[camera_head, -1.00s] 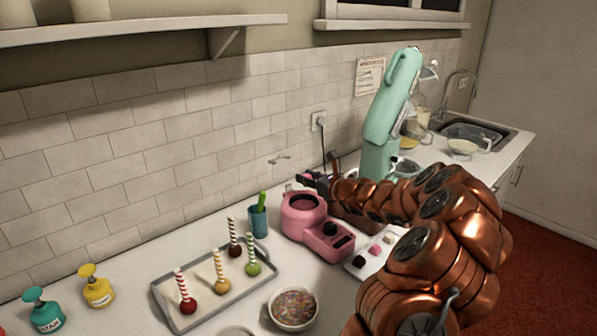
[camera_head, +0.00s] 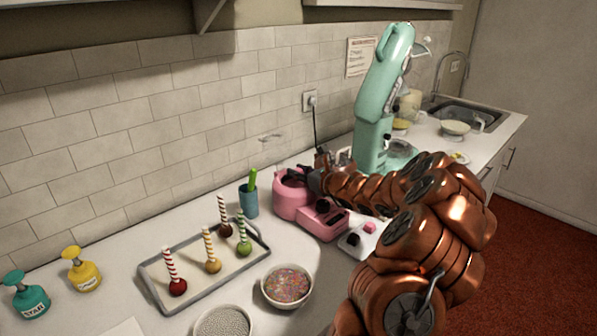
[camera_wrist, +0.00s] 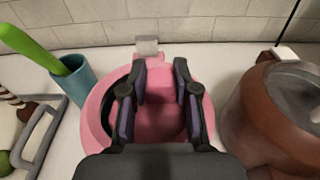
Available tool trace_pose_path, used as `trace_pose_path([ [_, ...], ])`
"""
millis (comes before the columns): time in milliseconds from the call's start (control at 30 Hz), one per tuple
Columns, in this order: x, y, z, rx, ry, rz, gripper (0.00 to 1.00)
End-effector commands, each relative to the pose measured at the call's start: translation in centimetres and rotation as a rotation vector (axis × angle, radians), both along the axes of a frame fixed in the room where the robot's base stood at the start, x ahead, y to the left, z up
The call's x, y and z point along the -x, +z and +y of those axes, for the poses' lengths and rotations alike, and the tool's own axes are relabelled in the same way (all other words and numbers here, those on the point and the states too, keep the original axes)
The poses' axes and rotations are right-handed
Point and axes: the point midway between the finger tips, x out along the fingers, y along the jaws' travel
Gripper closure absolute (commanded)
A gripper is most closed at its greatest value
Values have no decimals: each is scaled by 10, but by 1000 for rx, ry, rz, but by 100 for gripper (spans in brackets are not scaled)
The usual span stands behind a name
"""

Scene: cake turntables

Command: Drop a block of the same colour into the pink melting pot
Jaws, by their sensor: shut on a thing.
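The pink melting pot (camera_head: 291,205) stands on the counter, its round bowl at the back and its control box in front. In the wrist view its pink rim (camera_wrist: 93,118) surrounds my fingers. My gripper (camera_head: 298,176) is over the pot's opening, pointing down into it. In the wrist view my gripper (camera_wrist: 158,85) is shut on a pink block (camera_wrist: 160,100), which shows between the fingers and blends with the pot's colour. The block's lower end and its height above the pot's bottom are hard to tell. A pink block (camera_head: 369,227) lies on a white tray (camera_head: 346,246).
A brown pot (camera_wrist: 270,115) stands close to the right. A blue cup (camera_head: 249,203) with a green tool stands left of the pink pot. A cake-pop tray (camera_head: 190,297), sprinkle bowl (camera_head: 287,286) and mint mixer (camera_head: 378,110) are nearby.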

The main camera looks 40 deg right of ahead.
Motion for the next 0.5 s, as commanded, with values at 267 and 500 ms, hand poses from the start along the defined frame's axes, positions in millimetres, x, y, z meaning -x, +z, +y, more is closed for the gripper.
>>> trace_pose_path([
  [267,0,0,0,0,0,0,53],
  [500,0,0,0,0,0,0,41],
])
